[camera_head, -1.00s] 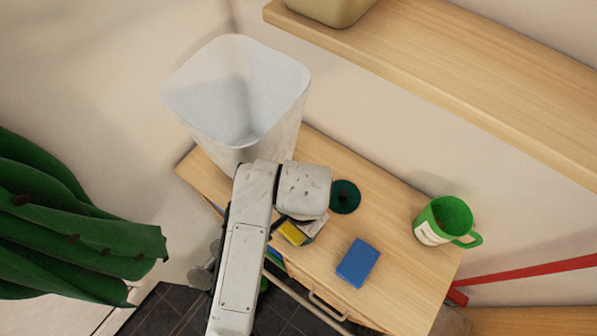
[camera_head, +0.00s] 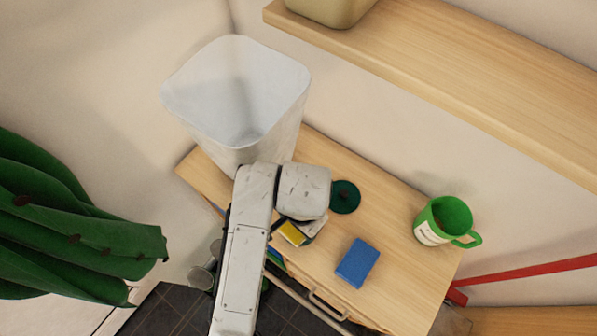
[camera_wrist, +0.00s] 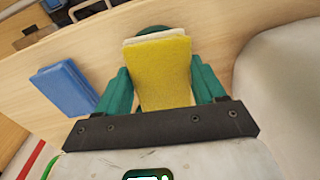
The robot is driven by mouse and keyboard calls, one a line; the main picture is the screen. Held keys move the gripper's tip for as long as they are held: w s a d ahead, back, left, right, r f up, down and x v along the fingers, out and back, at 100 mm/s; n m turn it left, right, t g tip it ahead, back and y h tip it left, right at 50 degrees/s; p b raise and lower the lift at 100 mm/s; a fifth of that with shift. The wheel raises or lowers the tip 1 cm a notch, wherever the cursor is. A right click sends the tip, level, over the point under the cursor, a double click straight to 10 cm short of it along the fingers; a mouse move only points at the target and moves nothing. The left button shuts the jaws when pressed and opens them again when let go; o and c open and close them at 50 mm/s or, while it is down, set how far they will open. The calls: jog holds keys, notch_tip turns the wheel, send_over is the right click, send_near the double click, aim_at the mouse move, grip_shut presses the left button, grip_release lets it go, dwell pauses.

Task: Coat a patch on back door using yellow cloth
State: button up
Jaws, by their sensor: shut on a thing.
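The yellow cloth (camera_wrist: 163,75) is a folded, flat yellow piece with a pale layer behind its top edge. My gripper (camera_wrist: 163,88) is shut on it, with one teal finger on each side. In the head view the yellow cloth (camera_head: 292,233) shows just below my wrist, over the front part of the wooden cabinet top. My fingers are mostly hidden there by my arm. A cabinet front with a bar handle (camera_head: 328,305) shows below the top's front edge. I cannot tell which surface is the back door.
A blue sponge (camera_head: 357,263) and a green mug (camera_head: 443,220) lie to the right on the cabinet top. A dark green round thing (camera_head: 345,196) is beside my wrist. A white bin (camera_head: 272,143) stands behind. A wooden shelf (camera_head: 450,75) overhangs the upper right. Green fabric (camera_head: 70,220) hangs at left.

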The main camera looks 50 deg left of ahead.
dwell(0.3)
jog(key=shift+r, duration=3.4)
